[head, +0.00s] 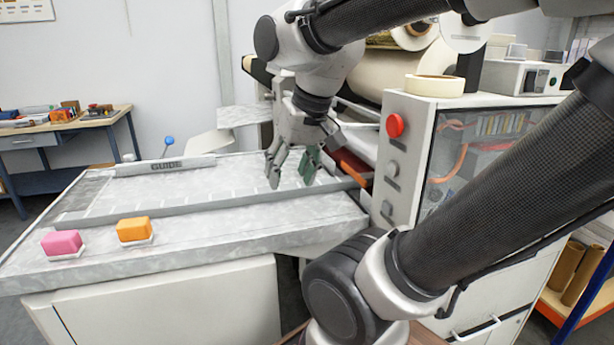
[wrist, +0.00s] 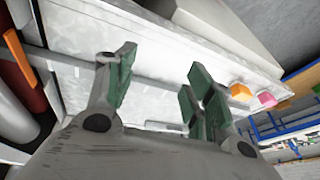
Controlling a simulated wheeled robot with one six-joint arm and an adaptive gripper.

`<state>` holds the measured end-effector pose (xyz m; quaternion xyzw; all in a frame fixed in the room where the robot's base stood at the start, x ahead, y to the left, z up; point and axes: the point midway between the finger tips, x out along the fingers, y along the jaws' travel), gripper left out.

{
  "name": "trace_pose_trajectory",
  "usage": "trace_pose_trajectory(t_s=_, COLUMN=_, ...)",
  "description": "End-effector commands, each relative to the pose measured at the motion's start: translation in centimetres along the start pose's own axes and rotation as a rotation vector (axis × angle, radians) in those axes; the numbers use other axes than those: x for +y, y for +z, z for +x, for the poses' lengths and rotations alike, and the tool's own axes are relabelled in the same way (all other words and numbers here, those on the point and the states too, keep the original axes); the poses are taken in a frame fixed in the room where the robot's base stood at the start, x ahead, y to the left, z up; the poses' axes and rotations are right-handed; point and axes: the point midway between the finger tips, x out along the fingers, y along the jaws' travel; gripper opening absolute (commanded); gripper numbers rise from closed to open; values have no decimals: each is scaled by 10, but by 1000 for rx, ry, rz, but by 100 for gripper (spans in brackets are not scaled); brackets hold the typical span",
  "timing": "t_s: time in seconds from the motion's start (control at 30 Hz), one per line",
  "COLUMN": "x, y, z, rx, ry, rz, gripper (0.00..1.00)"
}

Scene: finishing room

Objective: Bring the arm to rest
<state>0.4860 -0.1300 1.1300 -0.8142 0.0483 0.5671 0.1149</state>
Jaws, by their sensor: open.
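My gripper (head: 291,168) hangs over the right part of the light grey machine table (head: 215,220), with its fingers pointing down. Its jaws are apart and nothing is between them. In the wrist view my gripper (wrist: 160,95) shows two spread fingers with green pads, over the table's pale surface. My arm reaches in from the right of the head view and bends above the table. Whether the fingertips touch the surface cannot be told.
A pink block (head: 62,243) and an orange block (head: 134,230) sit at the table's front left. A bar marked GUIDE (head: 166,166) lies at the back. A control cabinet with a red button (head: 395,125) stands close right of my gripper. A workbench (head: 66,125) stands far left.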

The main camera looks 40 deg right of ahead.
Motion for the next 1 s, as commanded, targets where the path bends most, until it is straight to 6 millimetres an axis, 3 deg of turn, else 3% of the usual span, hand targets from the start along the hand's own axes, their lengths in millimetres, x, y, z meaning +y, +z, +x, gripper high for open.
trace_pose_trajectory(t_s=0.1, x=17, y=16, z=-2, rx=18, ry=32, rz=-153, gripper=53)
trace_pose_trajectory(t_s=0.23, x=25, y=23, z=-2, rx=21, ry=48, rz=-233, gripper=53)
trace_pose_trajectory(t_s=1.0, x=25, y=23, z=-2, rx=21, ry=48, rz=-242, gripper=53)
